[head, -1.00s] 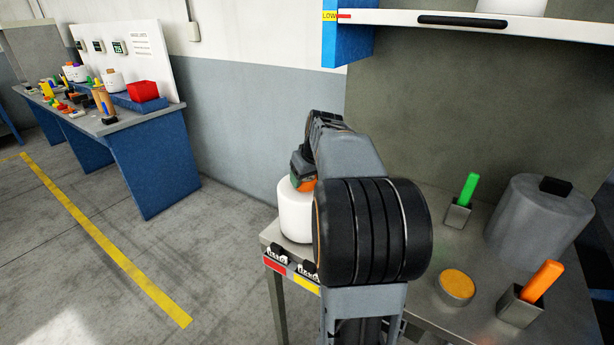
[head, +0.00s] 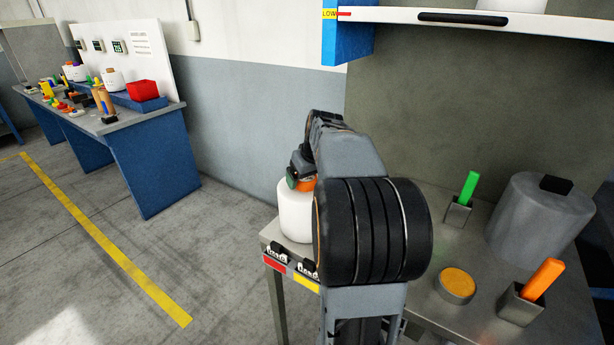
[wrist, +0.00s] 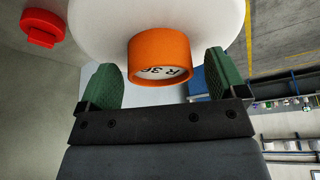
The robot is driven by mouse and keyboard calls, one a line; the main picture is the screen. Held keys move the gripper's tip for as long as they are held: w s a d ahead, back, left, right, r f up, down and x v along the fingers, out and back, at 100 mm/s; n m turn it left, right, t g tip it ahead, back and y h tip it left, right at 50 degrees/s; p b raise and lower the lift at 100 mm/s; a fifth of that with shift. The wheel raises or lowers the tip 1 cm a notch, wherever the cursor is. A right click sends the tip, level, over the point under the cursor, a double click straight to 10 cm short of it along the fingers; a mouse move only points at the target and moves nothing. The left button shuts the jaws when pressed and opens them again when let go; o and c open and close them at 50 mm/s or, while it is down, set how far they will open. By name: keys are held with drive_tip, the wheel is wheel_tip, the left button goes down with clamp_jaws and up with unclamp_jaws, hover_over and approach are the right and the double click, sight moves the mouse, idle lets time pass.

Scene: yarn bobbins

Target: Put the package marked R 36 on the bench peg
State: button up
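The package marked R 36 is a white bobbin (wrist: 160,18) with an orange core end (wrist: 158,48); the "R 36" mark is in the core's end face. In the wrist view my gripper (wrist: 160,75) is open, with its green fingers on either side of the orange core. A gap shows at the right finger; the left finger is very close, and contact is unclear. In the head view the white bobbin (head: 294,212) stands at the left end of the grey bench (head: 425,292), partly hidden behind my arm. I cannot make out the bench peg.
A green stick (head: 469,187) and an orange stick (head: 545,279) stand in metal holders, with an orange-topped puck (head: 456,284) and a grey cylinder (head: 541,223) near them. A white shelf (head: 470,20) hangs above. A blue workbench (head: 150,165) stands at far left.

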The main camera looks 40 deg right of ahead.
drive_tip(key=shift+o, duration=0.2)
drive_tip(key=shift+f, duration=0.15)
drive_tip(key=v, duration=1.4)
drive_tip(key=shift+w, duration=0.1)
wheel_tip(320, 180, down, 9)
drive_tip(key=s+a+m, duration=0.1)
drive_tip(key=a+m, duration=0.2)
drive_tip(key=s+a+f+n, duration=0.1)
drive_tip(key=s+a+f, duration=0.2)
drive_tip(key=a, duration=0.3)
drive_tip(key=s+a+f+n, duration=0.1)
drive_tip(key=s+a+f, duration=0.2)
drive_tip(key=a, duration=0.4)
drive_tip(key=s+a+f+n+g, duration=0.1)
drive_tip(key=s+a+f+n, duration=0.1)
drive_tip(key=a+f, duration=0.2)
drive_tip(key=shift+s+a+f+y, duration=0.3)
drive_tip(key=shift+s+a+f, duration=0.1)
drive_tip(key=shift+a, duration=0.85)
drive_tip(key=shift+a+r+n, duration=0.1)
drive_tip(key=shift+a+n, duration=0.2)
drive_tip(key=shift+a, duration=0.05)
drive_tip(key=shift+c, duration=0.2)
